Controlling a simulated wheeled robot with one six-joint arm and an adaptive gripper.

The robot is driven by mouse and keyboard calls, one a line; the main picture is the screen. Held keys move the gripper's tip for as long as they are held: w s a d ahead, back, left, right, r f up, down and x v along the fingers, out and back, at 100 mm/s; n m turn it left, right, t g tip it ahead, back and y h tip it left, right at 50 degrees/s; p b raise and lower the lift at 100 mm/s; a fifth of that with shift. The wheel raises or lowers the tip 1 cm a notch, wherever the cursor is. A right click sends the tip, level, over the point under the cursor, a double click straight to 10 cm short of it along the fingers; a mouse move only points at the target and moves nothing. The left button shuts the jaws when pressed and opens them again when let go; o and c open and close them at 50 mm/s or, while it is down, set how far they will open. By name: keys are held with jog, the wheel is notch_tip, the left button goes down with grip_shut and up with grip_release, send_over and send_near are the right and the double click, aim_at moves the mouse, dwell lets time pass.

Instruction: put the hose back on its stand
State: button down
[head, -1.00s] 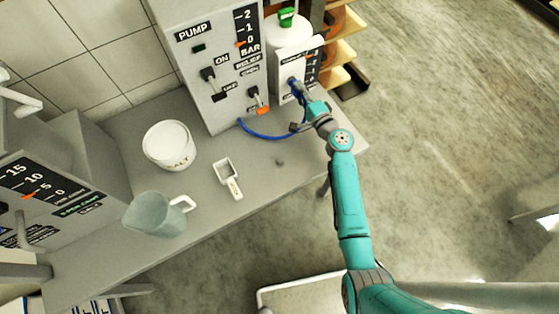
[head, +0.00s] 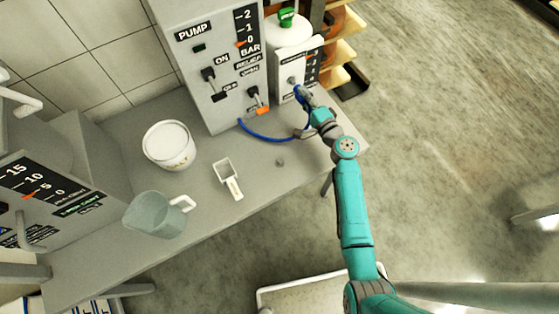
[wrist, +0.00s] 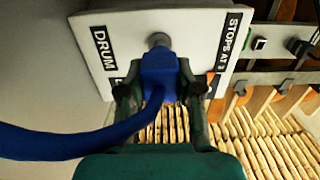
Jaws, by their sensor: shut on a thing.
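My gripper (head: 303,98) is shut on the blue end of the hose (wrist: 158,72), just in front of a white panel (head: 286,66) marked DRUM. A grey stub (wrist: 158,40) sticks out of that panel behind the hose end. In the head view the stub (head: 291,81) shows bare, with the gripper a little to its lower right. The blue hose (head: 265,137) droops from the pump box to my gripper. A small grey round piece (head: 280,162) stands on the bench; I cannot tell whether it is the hose stand.
The pump box (head: 212,62) has a gauge and levers. A salt tub (head: 168,147), a white scoop (head: 229,180) and a clear jug (head: 155,214) stand on the bench (head: 205,205). A white drum (head: 288,30) is behind the panel. Wooden shelves are at right.

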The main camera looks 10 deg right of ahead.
jog(key=shift+s+d, duration=0.25)
jog(key=shift+s, duration=0.4)
jog(key=shift+v, duration=1.4)
jog(key=s+d+f+m+h, duration=0.1)
jog(key=f+h, duration=0.1)
jog(key=s+d+f+m+h, duration=0.1)
jog(key=s+d+f, duration=0.1)
jog(key=s+d+f+m+h, duration=0.1)
jog(key=s+d+f+h, duration=0.1)
jog(key=f, duration=0.1)
jog(key=shift+s+f+m+t+h, duration=0.1)
jog(key=shift+s+m+t+h, duration=0.05)
jog(key=shift+m+t+h, duration=0.2)
jog(key=shift+w+a+r+y, duration=0.2)
jog(key=shift+r+y, duration=0.1)
jog(key=shift+r, duration=0.15)
jog(key=shift+w+a+r+y, duration=0.15)
jog(key=shift+w+r+y, duration=0.1)
jog(key=shift+r, duration=0.2)
jog(key=w+a+r+n+y, duration=0.3)
jog(key=a+r+y, duration=0.1)
jog(key=r, duration=0.1)
jog(key=shift+r+n+y, duration=0.2)
jog(key=shift+n+y, duration=0.1)
jog(key=shift+n, duration=0.05)
